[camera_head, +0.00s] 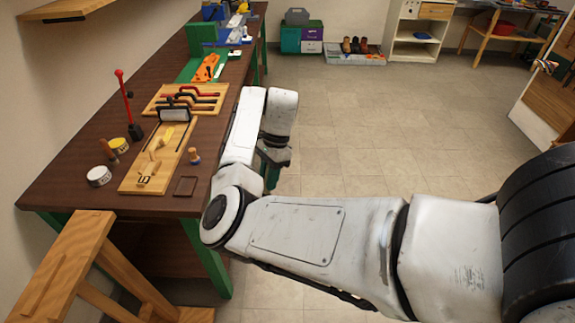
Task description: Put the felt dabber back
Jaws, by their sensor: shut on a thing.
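My gripper (272,157) is low beside the right edge of the workbench (72,183), over the floor side. It is dark and mostly hidden behind my own white arm. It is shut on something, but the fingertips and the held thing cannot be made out. No felt dabber can be told for sure. A small wooden-handled piece with a dark blue lower part (194,156) stands on the bench, right of a pale wooden board (130,184). A slanted wooden-handled tool (107,150) is by the tins.
A white tin (98,176) and a yellow-topped tin (118,145) stand at the bench's left. A dark square pad (186,186) lies near the front edge. The floor to the right is clear.

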